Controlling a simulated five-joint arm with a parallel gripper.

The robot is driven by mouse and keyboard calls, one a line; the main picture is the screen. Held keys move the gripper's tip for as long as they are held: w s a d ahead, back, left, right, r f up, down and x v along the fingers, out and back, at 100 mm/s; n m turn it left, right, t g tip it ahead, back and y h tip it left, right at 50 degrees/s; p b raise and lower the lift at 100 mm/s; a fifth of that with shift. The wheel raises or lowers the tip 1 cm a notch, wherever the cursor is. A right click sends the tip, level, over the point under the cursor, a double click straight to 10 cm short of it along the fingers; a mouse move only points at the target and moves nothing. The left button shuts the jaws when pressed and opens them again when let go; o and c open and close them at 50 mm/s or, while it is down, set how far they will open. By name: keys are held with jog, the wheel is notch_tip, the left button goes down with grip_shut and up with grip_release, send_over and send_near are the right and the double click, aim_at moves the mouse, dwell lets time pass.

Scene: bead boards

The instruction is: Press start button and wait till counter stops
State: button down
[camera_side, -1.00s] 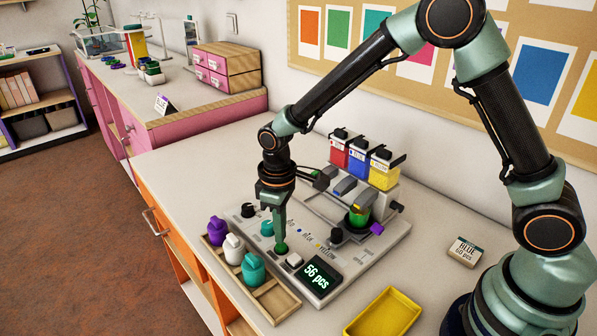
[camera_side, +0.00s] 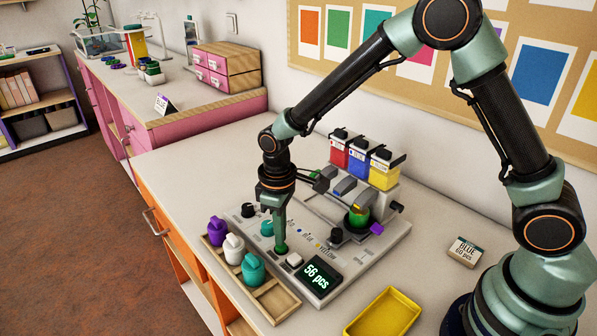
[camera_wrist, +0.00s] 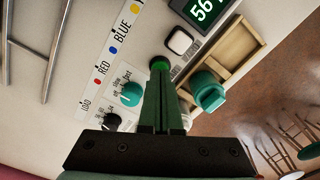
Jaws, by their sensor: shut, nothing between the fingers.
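My gripper (camera_side: 281,242) is shut and empty, pointing down over the green button (camera_side: 281,250) on the grey machine panel (camera_side: 352,262). Its tips are at the button; whether they press it I cannot tell. In the wrist view the green button (camera_wrist: 159,62) shows just beyond the closed fingers (camera_wrist: 160,75). The counter display (camera_side: 319,277) reads 56 pcs in green digits. A white button (camera_side: 294,260) sits between the green button and the display.
Red, blue and yellow hoppers (camera_side: 361,158) stand at the machine's back, with a green-sided cup (camera_side: 358,216) below. A wooden tray (camera_side: 278,305) with purple, white and teal knobs lies in front. An empty yellow tray (camera_side: 385,312) lies at the right front.

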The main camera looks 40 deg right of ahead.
jog(key=shift+f, duration=0.7)
jog(key=shift+r, duration=3.55)
jog(key=s+d+r+m+t, duration=0.5)
jog(key=s+d+r+m, duration=0.1)
jog(key=s+d+r, duration=0.6)
notch_tip(320, 180, up, 3)
jog(key=shift+s+d+f+t, duration=0.2)
jog(key=shift+d+t, duration=0.1)
jog(key=shift+d, duration=0.3)
